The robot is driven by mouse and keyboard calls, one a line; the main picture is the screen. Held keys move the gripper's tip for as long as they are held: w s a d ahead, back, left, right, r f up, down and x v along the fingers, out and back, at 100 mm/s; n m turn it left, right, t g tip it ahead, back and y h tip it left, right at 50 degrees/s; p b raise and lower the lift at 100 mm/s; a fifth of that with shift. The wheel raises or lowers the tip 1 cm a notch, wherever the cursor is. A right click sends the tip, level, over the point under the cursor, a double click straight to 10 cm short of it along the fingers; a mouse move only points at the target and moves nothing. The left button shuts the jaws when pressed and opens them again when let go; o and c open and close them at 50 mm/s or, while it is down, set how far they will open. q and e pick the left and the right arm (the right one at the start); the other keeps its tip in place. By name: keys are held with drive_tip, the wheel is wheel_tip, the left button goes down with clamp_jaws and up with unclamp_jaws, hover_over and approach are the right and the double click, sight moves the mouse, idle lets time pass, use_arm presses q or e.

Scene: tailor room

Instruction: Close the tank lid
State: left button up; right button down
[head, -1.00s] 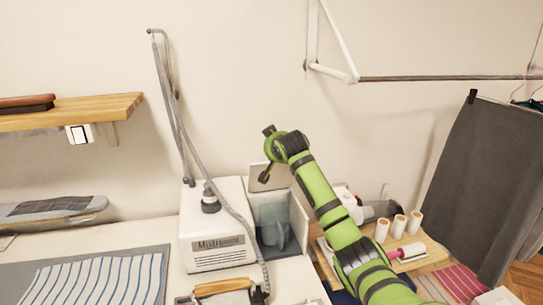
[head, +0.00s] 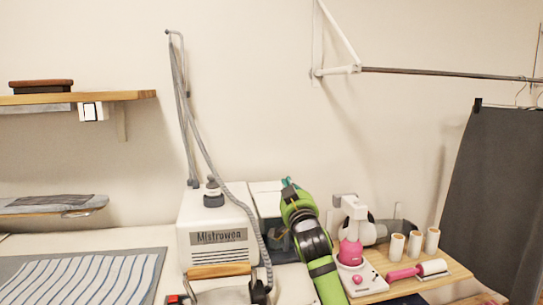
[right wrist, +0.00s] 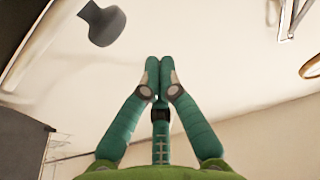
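The water tank (head: 268,208) stands against the right side of the white Mistrowen steam unit (head: 217,238). Its pale lid (head: 265,187) shows as a narrow strip at the tank's top. I cannot tell if it lies flat or is still tilted. My right gripper (head: 287,182) is at the tank's upper right, close to the lid; contact cannot be told. My green arm hides the tank's right part. In the right wrist view the right gripper's fingertips (right wrist: 160,73) are together with nothing between them. My left gripper is not in view.
An iron with a wooden handle (head: 219,271) sits before the steam unit, and a grey hose (head: 222,172) rises beside it. Right of my arm, a wooden shelf (head: 440,262) holds a pink-and-white device (head: 352,252), white spools (head: 415,243) and a lint roller (head: 417,271).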

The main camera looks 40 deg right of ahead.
drive_tip(key=f, duration=0.2)
drive_tip(key=s+f, duration=0.1)
drive_tip(key=shift+a+f+b, duration=0.1)
drive_tip(key=shift+a+b, duration=0.2)
drive_tip(key=shift+b, duration=0.1)
drive_tip(key=shift+s+f, duration=0.15)
drive_tip(key=shift+f, duration=0.4)
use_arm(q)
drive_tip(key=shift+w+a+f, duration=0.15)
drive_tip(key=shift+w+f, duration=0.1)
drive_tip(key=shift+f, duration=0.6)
use_arm(e)
drive_tip(key=shift+s+a+f, duration=0.15)
drive_tip(key=shift+a+f, duration=0.05)
drive_tip(key=shift+f, duration=0.55)
drive_tip(key=shift+r, duration=0.25)
wheel_tip(320, 180, up, 4)
drive_tip(key=p, duration=0.4)
use_arm(q)
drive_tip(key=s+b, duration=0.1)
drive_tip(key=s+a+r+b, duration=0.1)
drive_tip(key=b, duration=0.1)
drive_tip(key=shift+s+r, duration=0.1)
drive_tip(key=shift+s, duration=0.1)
use_arm(e)
drive_tip(key=s+a+f, duration=0.3)
drive_tip(key=s+f, duration=0.3)
drive_tip(key=s, duration=0.1)
drive_tip(key=shift+a, duration=0.4)
